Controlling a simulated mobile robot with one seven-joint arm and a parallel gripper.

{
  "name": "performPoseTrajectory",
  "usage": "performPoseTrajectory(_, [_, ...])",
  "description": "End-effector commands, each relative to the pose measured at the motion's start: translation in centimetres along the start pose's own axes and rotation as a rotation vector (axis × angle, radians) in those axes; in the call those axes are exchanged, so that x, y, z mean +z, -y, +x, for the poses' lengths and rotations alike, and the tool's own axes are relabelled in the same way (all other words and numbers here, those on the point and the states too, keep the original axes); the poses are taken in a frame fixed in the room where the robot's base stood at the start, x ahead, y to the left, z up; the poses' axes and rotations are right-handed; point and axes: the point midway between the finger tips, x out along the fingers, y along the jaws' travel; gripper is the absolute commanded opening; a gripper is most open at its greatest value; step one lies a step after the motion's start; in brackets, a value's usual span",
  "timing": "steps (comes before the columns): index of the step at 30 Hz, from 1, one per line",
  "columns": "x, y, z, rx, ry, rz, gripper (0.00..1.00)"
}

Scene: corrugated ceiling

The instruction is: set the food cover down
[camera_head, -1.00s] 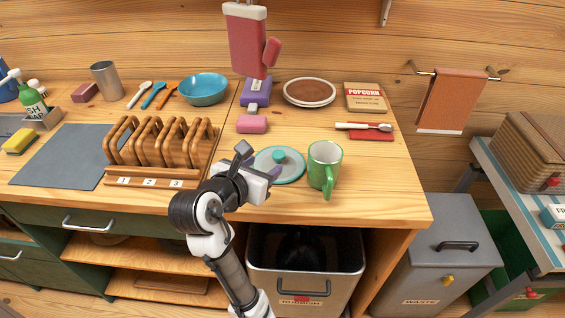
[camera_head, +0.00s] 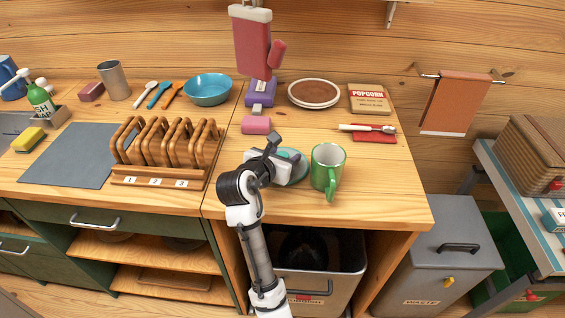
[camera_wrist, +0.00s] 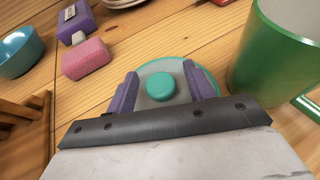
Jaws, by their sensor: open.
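The food cover is a round, flat, pale grey-green lid with a teal rim and a teal knob. It rests on the wooden counter and shows in the head view (camera_head: 299,170), partly hidden by my gripper, and in the wrist view (camera_wrist: 149,70). My gripper (camera_wrist: 161,84) is open, its two purple fingers apart on either side of the knob. I see gaps between the knob and both fingers in the wrist view. In the head view my gripper (camera_head: 277,163) is at the cover's left side, over the counter.
A green mug (camera_head: 327,168) stands close to the cover's right. A wooden rack (camera_head: 165,150) is at the left. A pink sponge (camera_head: 256,125), a brown-topped plate (camera_head: 314,93) and a popcorn box (camera_head: 370,99) lie behind. The counter's front edge is close.

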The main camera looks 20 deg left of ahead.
Motion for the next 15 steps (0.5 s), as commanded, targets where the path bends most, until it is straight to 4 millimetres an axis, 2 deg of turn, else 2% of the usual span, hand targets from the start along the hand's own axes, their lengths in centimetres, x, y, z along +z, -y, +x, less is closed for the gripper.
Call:
performPoseTrajectory(3, [0.0, 0.0, -0.02, 0.0, 0.0, 0.0, 0.5])
performPoseTrajectory(12, [0.0, 0.0, -0.05, 0.0, 0.0, 0.0, 0.11])
performPoseTrajectory(14, [0.02, 0.0, -0.06, 0.0, 0.0, 0.0, 0.03])
performPoseTrajectory(15, [0.02, 0.0, -0.06, 0.0, 0.0, 0.0, 0.03])
